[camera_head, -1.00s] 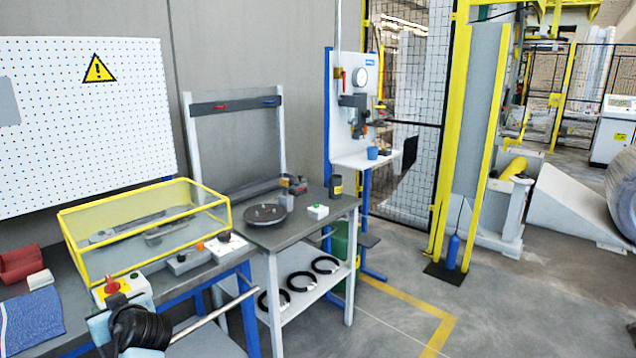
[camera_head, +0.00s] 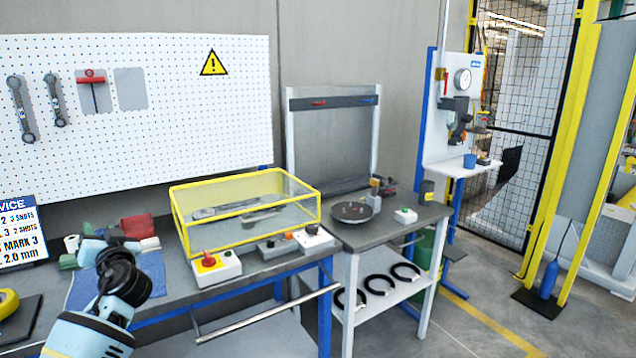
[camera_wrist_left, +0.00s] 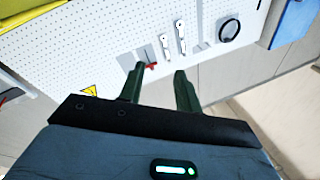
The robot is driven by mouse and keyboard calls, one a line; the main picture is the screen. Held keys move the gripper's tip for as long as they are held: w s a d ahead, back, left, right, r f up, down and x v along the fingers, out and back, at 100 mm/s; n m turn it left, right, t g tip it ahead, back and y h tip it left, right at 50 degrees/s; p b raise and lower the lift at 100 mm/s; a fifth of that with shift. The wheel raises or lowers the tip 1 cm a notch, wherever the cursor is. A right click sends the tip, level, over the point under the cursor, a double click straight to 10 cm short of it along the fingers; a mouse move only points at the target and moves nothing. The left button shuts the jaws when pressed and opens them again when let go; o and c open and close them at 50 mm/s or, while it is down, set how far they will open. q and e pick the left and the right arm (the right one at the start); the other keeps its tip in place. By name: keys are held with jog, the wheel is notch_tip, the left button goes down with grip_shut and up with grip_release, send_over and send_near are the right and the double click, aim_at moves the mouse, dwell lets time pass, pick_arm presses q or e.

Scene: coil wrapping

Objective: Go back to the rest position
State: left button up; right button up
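My left arm comes in at the lower left of the head view, and its gripper (camera_head: 92,248) is over the left workbench near a blue cloth. The wrist's black joint hides part of it. In the left wrist view the two dark green fingers of the left gripper (camera_wrist_left: 158,84) stand apart with nothing between them, facing the pegboard. My right gripper is in neither view.
A yellow-framed clear box (camera_head: 245,205) and a red-button control box (camera_head: 215,268) stand on the workbench. The white pegboard (camera_head: 190,110) with hanging wrenches is behind. A side table (camera_head: 385,232) bears a dark round plate (camera_head: 352,212).

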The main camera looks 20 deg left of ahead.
pick_arm(q)
jog(key=s+d+f+m+t+h, duration=0.1)
jog(key=s+d+f+m+h, duration=0.4)
jog(key=f, duration=0.6)
jog(key=s+d+f+m+t+h, duration=0.1)
jog(key=d+f+m+h, duration=0.25)
jog(key=d+f, duration=0.5)
jog(key=s+d+f+m+t+h, duration=0.1)
jog(key=s+d+f+m+h, duration=0.3)
jog(key=f, duration=0.8)
jog(key=s+d+f+m+g+h, duration=0.1)
jog(key=s+d+f+g+h, duration=0.15)
jog(key=s+d+f, duration=0.55)
jog(key=s+d+f+m+g+h, duration=0.1)
jog(key=s+d+f+h, duration=0.25)
jog(key=s+d, duration=0.45)
jog(key=s+d+n, duration=0.3)
jog(key=d+n, duration=0.2)
jog(key=d, duration=0.5)
jog(key=shift+d+n+t+h, duration=0.15)
jog(key=shift+n+t+h, duration=0.2)
jog(key=shift+h, duration=0.1)
